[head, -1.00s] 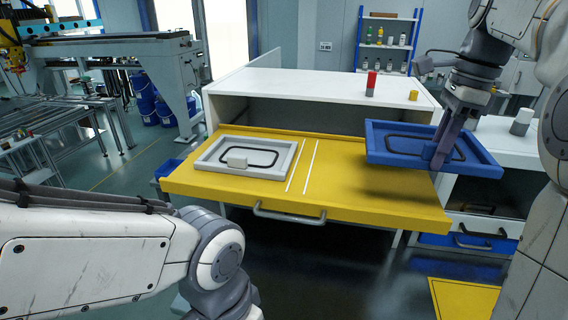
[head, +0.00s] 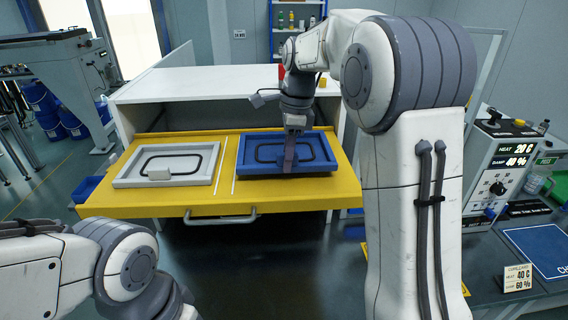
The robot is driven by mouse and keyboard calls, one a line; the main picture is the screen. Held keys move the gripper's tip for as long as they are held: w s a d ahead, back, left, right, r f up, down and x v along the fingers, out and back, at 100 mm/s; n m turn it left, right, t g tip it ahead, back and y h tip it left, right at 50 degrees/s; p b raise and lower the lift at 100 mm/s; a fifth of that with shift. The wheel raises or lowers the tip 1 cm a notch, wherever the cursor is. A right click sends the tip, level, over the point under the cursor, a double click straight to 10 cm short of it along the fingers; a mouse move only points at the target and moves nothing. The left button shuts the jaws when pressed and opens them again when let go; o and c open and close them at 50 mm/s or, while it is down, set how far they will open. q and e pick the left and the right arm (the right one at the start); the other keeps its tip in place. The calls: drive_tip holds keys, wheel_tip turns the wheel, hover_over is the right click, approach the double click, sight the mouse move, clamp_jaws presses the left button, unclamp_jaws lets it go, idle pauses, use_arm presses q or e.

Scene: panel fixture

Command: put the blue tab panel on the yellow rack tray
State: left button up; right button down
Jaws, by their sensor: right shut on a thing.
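The blue panel (head: 322,152) is a shallow blue frame with a black ring on its face. It is over the right half of the yellow tray (head: 300,196), right of two white lines. I cannot tell whether it rests on the tray or is just above it. My right gripper (head: 288,164) points down and is shut on the panel's tab near its front edge; the fingers hide much of the tab. A grey panel (head: 200,150) with a black ring and a light tab lies on the tray's left half. My left arm shows at the lower left, its gripper out of view.
A white cabinet (head: 200,84) stands behind the tray. A grey handle (head: 222,219) is on the tray's front. At the right, a bench holds a control box (head: 505,165), a blue mat (head: 545,248) and a small sign (head: 518,278).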

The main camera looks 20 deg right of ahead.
wheel_tip(320, 180, down, 2)
drive_tip(key=shift+f, duration=0.1)
drive_tip(key=shift+f, duration=0.1)
drive_tip(key=c, duration=0.8)
unclamp_jaws()
